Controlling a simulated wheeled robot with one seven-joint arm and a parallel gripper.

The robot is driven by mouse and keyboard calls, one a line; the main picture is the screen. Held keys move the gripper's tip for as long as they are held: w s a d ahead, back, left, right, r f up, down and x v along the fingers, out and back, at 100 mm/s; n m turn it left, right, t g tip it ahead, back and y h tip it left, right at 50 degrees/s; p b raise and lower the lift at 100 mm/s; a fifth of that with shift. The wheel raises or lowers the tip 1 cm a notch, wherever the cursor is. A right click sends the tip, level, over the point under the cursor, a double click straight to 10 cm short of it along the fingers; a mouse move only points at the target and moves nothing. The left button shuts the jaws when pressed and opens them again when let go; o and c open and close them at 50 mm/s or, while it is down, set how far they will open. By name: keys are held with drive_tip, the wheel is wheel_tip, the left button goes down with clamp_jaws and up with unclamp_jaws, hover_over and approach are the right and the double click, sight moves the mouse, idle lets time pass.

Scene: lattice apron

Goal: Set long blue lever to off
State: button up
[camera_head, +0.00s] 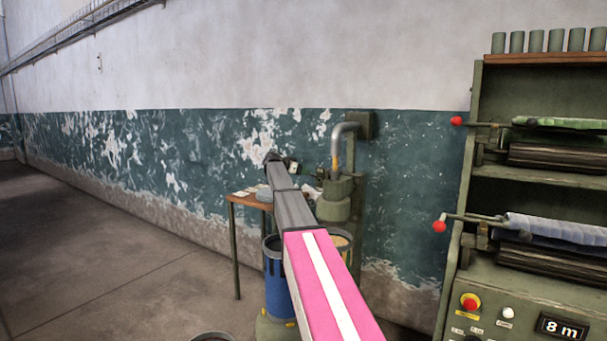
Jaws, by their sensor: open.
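I cannot make out a long blue lever in the head view. Two levers with red ball knobs, an upper one (457,121) and a lower one (440,226), stick out to the left from the green machine (461,200) at the right. My pink and grey arm reaches away from the bottom of the picture. My gripper (273,158) is at its far end, small and dark, well to the left of the machine. It is open, and I see nothing held in it. My arm hides part of what stands behind it.
A small table (240,200) stands by the peeling wall, with a blue drum (277,285) in front of it. A green device with a bent grey pipe (342,130) stands beside the table. The machine carries rolls and a button panel (480,328). The floor at the left is clear.

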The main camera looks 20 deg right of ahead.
drive_tip(key=shift+x, duration=1.55)
clamp_jaws()
drive_tip(key=shift+s+a+f+t+h, duration=0.15)
drive_tip(key=shift+s+f+t+h, duration=0.15)
drive_tip(key=shift+f, duration=0.25)
drive_tip(key=shift+s+a+f+t+h, duration=0.1)
drive_tip(key=shift+a+f+t+h, duration=0.1)
drive_tip(key=shift+f+h, duration=0.3)
wheel_tip(320, 180, down, 10)
drive_tip(key=m+t+h, duration=0.1)
drive_tip(key=h, duration=0.2)
drive_tip(key=shift+w+d+r, duration=0.2)
drive_tip(key=shift+w+d, duration=0.15)
drive_tip(key=shift+d, duration=0.05)
